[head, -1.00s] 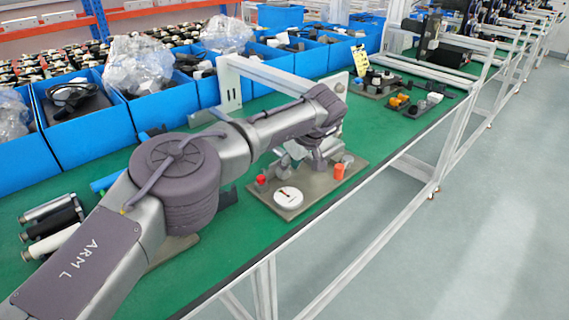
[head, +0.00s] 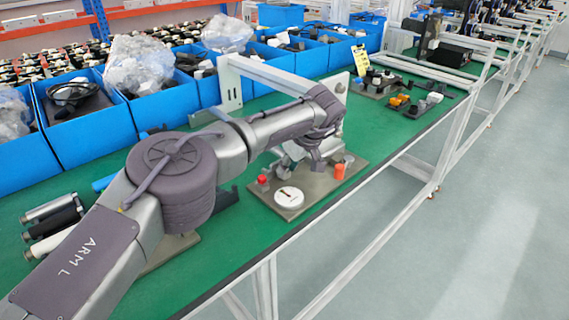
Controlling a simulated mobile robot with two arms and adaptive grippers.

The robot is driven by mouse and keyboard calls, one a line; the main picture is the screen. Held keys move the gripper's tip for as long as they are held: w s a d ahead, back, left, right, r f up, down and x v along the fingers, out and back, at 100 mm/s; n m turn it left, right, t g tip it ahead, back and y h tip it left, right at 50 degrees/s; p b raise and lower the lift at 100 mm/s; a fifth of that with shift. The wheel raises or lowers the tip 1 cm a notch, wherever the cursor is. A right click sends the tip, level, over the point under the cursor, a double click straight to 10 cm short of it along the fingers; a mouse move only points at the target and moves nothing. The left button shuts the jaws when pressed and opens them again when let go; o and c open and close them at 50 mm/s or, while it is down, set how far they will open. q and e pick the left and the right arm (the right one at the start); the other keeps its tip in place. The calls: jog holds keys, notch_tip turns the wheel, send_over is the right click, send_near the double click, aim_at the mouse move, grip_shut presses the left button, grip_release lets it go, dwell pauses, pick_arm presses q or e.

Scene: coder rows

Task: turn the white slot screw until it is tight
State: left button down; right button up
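A white round piece (head: 289,196), which looks like the white slot screw, sits flat at the near corner of a grey-brown plate (head: 313,192) on the green bench. It has a small dark mark near its middle; I cannot make out a slot or how tight it is. My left gripper (head: 318,160) points down over the back part of the plate, behind and to the right of the white piece and apart from it. Its fingers are small and partly hidden by the wrist, so I cannot tell whether they are open. My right gripper is not in view.
A red knob (head: 263,181) and an orange piece (head: 339,171) stand on the plate either side of the white piece. A white frame (head: 232,85) rises behind. Blue bins (head: 95,131) line the back. Rollers (head: 50,218) lie at the left. The front bench edge is close.

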pick_arm(q)
jog(key=shift+a+r+m+p, duration=0.1)
jog(key=shift+m+p, duration=0.2)
jog(key=shift+m, duration=0.1)
jog(key=shift+s+a+m+t+h+p, duration=0.1)
jog(key=shift+a+m+t+h+p, duration=0.15)
jog(key=shift+m, duration=0.35)
jog(key=shift+m+t+h+p, duration=0.2)
jog(key=shift+m+h, duration=0.15)
jog(key=shift+m, duration=0.25)
jog(key=m, duration=0.1)
jog(key=m+h, duration=0.1)
jog(key=m, duration=0.1)
jog(key=m+h+p, duration=0.1)
jog(key=m, duration=0.1)
jog(key=shift+s+a+t, duration=0.15)
jog(key=shift+a+t, duration=0.1)
jog(key=shift+a, duration=0.15)
jog(key=shift+r+m+h, duration=0.1)
jog(key=shift+m+h, duration=0.4)
jog(key=shift+m, duration=0.5)
jog(key=shift+a, duration=0.1)
